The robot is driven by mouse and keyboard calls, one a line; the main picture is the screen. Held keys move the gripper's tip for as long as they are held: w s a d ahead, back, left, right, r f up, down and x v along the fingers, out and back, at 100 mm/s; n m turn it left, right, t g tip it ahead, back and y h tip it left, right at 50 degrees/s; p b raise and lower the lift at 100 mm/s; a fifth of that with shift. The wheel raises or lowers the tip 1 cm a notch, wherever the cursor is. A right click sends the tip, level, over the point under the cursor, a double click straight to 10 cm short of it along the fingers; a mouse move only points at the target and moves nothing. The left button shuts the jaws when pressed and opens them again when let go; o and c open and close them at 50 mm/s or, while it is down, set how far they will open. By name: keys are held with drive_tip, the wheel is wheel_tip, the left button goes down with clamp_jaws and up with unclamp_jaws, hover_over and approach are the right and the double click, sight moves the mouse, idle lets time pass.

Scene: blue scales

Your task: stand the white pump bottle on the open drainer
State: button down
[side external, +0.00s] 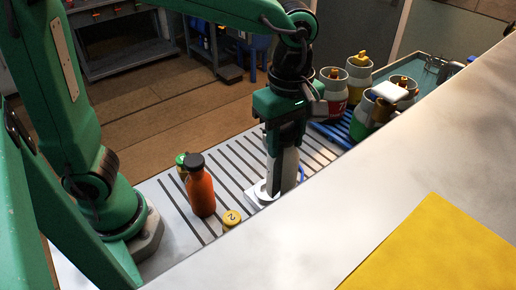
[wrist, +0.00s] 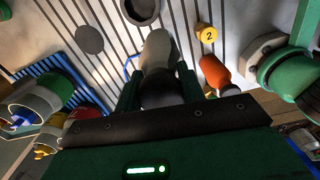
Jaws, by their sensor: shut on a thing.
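My gripper (wrist: 158,88) is shut on a pale white bottle (wrist: 158,47) with a dark top, taken to be the white pump bottle. Any pump head is hidden by my gripper. In the side view my gripper (side external: 282,185) points down, and part of the bottle (side external: 291,160) shows behind the fingers. The drainer (side external: 228,160) is a pale surface with dark parallel slots, and the bottle is over it, beside a white-rimmed disc (side external: 256,191). I cannot tell whether the bottle's base touches the slats.
An orange bottle (side external: 201,194) with a black cap stands on the slats, left of my gripper. A green-topped item (side external: 181,160) is behind it, a yellow numbered disc (side external: 232,217) in front. Several white containers (side external: 333,88) crowd the blue rack (side external: 336,132) at right.

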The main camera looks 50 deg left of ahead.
drive_tip(key=w+a+n, duration=0.3)
drive_tip(key=a+n, duration=0.5)
drive_tip(key=a, duration=0.3)
drive_tip(key=shift+w+a, duration=0.2)
drive_tip(key=shift+a, duration=0.2)
drive_tip(key=w+a+f, duration=0.5)
drive_tip(key=a+f, duration=0.2)
drive_tip(key=a, duration=0.3)
drive_tip(key=shift+a, duration=0.25)
drive_tip(key=shift+f, duration=2.15)
